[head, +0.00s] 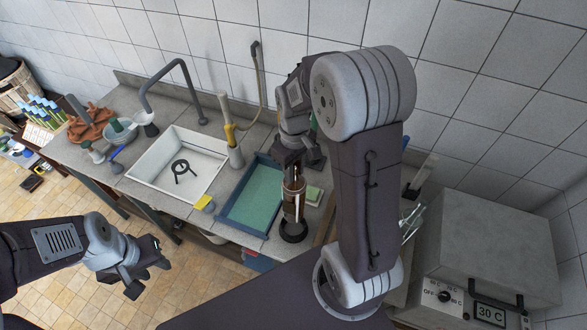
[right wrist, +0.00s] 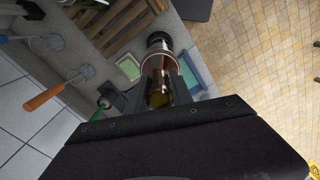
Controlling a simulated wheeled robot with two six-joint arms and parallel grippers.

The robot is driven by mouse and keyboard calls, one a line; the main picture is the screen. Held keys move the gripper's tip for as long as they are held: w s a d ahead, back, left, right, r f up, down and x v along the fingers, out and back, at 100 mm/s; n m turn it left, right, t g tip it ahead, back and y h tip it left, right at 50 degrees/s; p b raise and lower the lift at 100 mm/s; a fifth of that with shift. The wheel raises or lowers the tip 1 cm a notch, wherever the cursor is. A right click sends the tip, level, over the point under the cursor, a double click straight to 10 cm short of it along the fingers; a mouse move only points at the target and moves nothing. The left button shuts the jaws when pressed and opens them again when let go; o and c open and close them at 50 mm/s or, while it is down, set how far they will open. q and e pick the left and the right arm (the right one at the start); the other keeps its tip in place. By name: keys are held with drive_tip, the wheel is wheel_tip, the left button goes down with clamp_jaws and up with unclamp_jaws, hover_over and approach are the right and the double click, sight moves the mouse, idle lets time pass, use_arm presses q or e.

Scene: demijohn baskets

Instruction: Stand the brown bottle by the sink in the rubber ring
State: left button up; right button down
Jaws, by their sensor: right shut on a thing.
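The brown bottle (head: 294,201) stands upright, with a pale band around it, at the counter's front right of the blue tray. My right gripper (head: 292,180) is shut on its upper part from above. The black rubber ring (head: 293,235) lies on the counter at the bottle's foot. In the right wrist view the bottle (right wrist: 158,88) runs from the jaws to the dark ring (right wrist: 158,39). I cannot tell whether the bottle's base rests inside the ring or hovers just over it. My left gripper (head: 150,276) is open and empty, over the floor in front of the counter.
A white sink (head: 150,184) with a dark stand inside is left of the blue tray (head: 248,200). A green-yellow sponge (head: 313,196) lies right of the bottle. A grey oven-like box (head: 490,240) stands at the right. A bottle brush (right wrist: 45,95) shows in the wrist view.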

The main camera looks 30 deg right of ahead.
drive_tip(key=shift+w+f, duration=0.1)
drive_tip(key=shift+f, duration=0.1)
drive_tip(key=shift+w+f+b, duration=0.15)
drive_tip(key=shift+f+b, duration=4.2)
drive_tip(key=shift+f, duration=1.15)
drive_tip(key=shift+f+b, duration=0.95)
drive_tip(key=shift+f, duration=0.45)
drive_tip(key=c, duration=1.1)
unclamp_jaws()
drive_tip(key=shift+o, duration=0.2)
wheel_tip(320, 180, up, 9)
drive_tip(key=shift+r+b, duration=0.1)
drive_tip(key=shift+b, duration=0.6)
